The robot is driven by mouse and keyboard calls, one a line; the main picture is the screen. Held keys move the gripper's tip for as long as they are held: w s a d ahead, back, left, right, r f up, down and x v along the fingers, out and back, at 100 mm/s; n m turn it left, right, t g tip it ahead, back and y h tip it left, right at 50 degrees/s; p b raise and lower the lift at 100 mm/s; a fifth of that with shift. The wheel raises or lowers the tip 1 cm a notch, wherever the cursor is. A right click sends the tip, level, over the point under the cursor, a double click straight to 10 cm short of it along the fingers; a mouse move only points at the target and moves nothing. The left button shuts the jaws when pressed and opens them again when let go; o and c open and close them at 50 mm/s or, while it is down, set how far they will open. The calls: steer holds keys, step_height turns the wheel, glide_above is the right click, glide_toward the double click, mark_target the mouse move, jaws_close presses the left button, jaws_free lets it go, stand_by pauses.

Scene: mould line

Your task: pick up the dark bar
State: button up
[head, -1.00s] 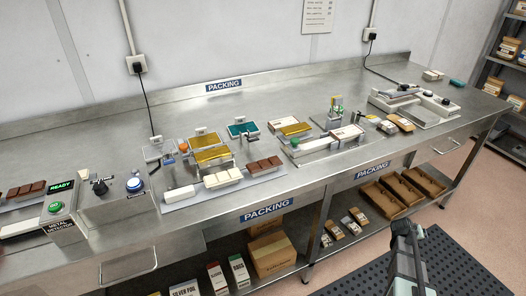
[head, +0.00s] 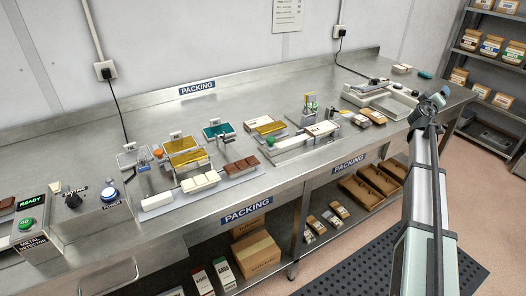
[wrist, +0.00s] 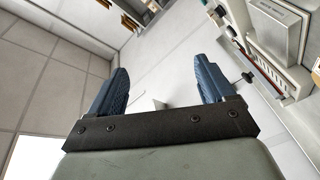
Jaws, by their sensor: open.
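A dark brown segmented bar (head: 242,164) lies on a pale grey tray (head: 160,208) on the steel bench, in the head view. A cream bar (head: 200,182) lies to its left on the same tray, and a plain white block (head: 157,201) is at the tray's left end. My gripper (head: 441,96) is at the right end of the bench, far to the right of the dark bar. In the wrist view its two blue fingers (wrist: 163,88) stand wide apart with nothing held between them. The dark bar does not show in the wrist view.
Gold and teal plates (head: 218,130) on stands rise behind the bars. A packing station (head: 300,140) with a white carton stands right of the tray. A white machine (head: 380,98) sits near my gripper. The metal detector (head: 40,240) is at the left. Bare bench lies behind the plates.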

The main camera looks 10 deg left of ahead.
steer(key=w+a+r+m+g, duration=0.1)
steer(key=a+r+m, duration=0.15)
steer(key=a, duration=0.55)
steer(key=w+a+r+m+g, duration=0.15)
steer(key=a+m, duration=0.25)
steer(key=a, duration=0.4)
steer(key=s+a+f+m+g+y, duration=0.2)
steer(key=a+m+y, duration=0.15)
steer(key=a, duration=1.05)
steer(key=m+g+y, duration=0.5)
steer(key=g+y, duration=0.1)
steer(key=g, duration=0.7)
glide_toward(189, 157)
steer(key=shift+s+f+t, duration=0.25)
steer(key=shift+s+f, duration=0.35)
steer(key=shift+f, duration=0.15)
steer(key=shift+w+a+f, duration=0.1)
steer(key=shift+a+f, duration=0.1)
steer(key=shift+f, duration=0.8)
steer(key=shift+s+a+f, duration=0.1)
steer(key=shift+a+f, duration=0.1)
steer(key=shift+f, duration=0.8)
steer(key=shift+w+a+f, duration=0.1)
steer(key=shift+a+f, duration=0.05)
steer(key=shift+f, duration=0.85)
